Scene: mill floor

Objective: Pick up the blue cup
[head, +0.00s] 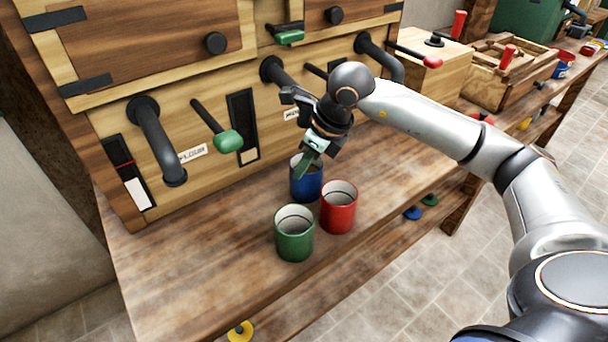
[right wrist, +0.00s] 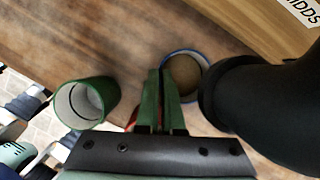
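The blue cup (head: 306,186) stands upright on the wooden bench, behind the red cup (head: 338,212) and the green cup (head: 294,240). My right gripper (head: 303,167) points down at the blue cup, with its green fingers at the left part of the rim. In the right wrist view the fingers (right wrist: 161,95) are close together and overlap the edge of the blue cup's rim (right wrist: 201,62); they look shut on its wall. The green cup (right wrist: 88,103) is apart to the left there. Only a sliver of red shows behind the fingers. My left gripper is not in view.
A wooden panel (head: 210,95) with dark pipe handles and green-knobbed levers (head: 228,139) rises just behind the cups. The red cup stands close in front of the blue one. Wooden boxes (head: 425,70) stand farther right. The bench's left front (head: 190,265) is clear.

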